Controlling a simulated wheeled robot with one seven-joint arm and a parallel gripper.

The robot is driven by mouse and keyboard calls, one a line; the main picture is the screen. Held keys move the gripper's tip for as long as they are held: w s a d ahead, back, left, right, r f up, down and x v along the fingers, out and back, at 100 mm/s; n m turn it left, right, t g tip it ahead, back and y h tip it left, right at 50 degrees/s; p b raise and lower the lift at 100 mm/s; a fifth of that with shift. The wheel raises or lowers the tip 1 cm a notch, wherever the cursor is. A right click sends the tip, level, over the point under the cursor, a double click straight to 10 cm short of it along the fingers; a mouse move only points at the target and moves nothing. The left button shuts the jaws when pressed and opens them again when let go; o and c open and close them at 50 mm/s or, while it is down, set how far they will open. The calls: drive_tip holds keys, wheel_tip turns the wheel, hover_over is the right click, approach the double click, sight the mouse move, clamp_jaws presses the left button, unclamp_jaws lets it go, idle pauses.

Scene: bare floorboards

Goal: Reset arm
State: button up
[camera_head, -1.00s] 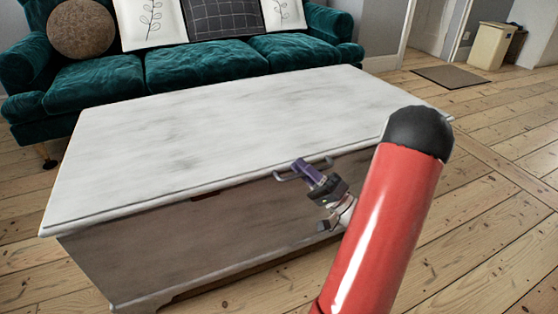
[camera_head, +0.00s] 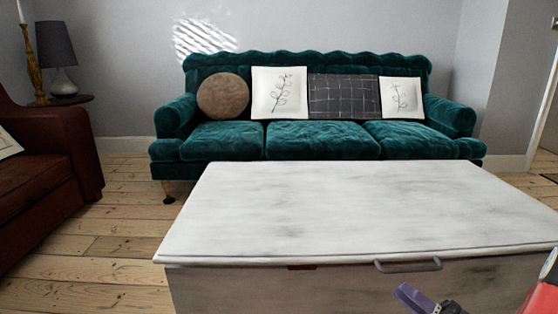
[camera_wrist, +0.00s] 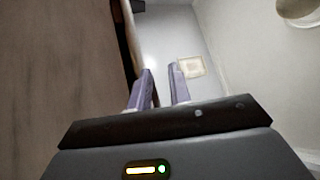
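My gripper (camera_head: 412,296) shows at the bottom right of the head view, low in front of the chest's front face, near its handle. In the wrist view the two purple fingers of my gripper (camera_wrist: 160,72) stand apart with a clear gap and nothing between them. The white-topped chest (camera_head: 360,205) fills the lower part of the head view, with its top bare. Its grey handle (camera_head: 408,266) is on the front face. I cannot tell whether the gripper touches the chest. Most of my red arm is cut off at the right edge.
A green sofa (camera_head: 320,140) with several cushions stands behind the chest. A brown leather armchair (camera_head: 45,180) is at the left, by a side table (camera_head: 62,101) with a lamp (camera_head: 58,50). Floorboards (camera_head: 125,225) are free between armchair and chest.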

drive_tip(key=s+a+r+n+g+y, duration=0.15)
drive_tip(key=a+n+g, duration=0.25)
drive_tip(key=a+g, duration=0.65)
drive_tip(key=s+a+f+n+g+h, duration=0.2)
drive_tip(key=s+a+g+h, duration=0.4)
drive_tip(key=s+a+h, duration=0.4)
drive_tip(key=d+r+t+h+p, duration=0.2)
drive_tip(key=r+p, duration=0.4)
drive_tip(key=r, duration=0.3)
drive_tip(key=d+r+t+h+p, duration=0.2)
drive_tip(key=r+t+h+p, duration=0.2)
drive_tip(key=r+p, duration=0.3)
wheel_tip(320, 180, up, 3)
drive_tip(key=shift+w+d+r+h+p, duration=0.15)
drive_tip(key=shift+h+p, duration=0.15)
drive_tip(key=shift+h, duration=0.15)
